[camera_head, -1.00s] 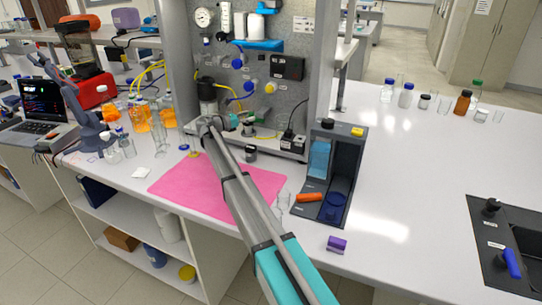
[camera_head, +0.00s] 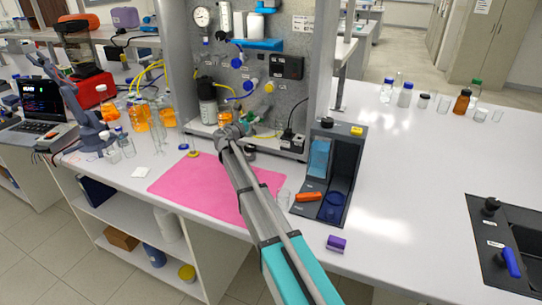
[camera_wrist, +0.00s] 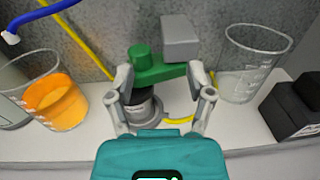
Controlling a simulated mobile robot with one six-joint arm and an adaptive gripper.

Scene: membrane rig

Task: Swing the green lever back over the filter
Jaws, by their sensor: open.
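The green lever (camera_wrist: 150,70) shows in the wrist view, with a round knob at its left end and a flat arm reaching right. Below it stands a dark, labelled cylinder (camera_wrist: 141,105) on a grey round base, apparently the filter. My gripper (camera_wrist: 160,78) is open, one finger on each side of the lever; the right finger is close to the lever's right end. I cannot tell whether either finger touches it.
A beaker of orange liquid (camera_wrist: 55,105) stands left of the gripper and an empty beaker (camera_wrist: 248,65) right. A grey block (camera_wrist: 180,38) is just behind the lever. A black box (camera_wrist: 295,108) is at far right. The pink mat (camera_head: 195,190) lies clear in front.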

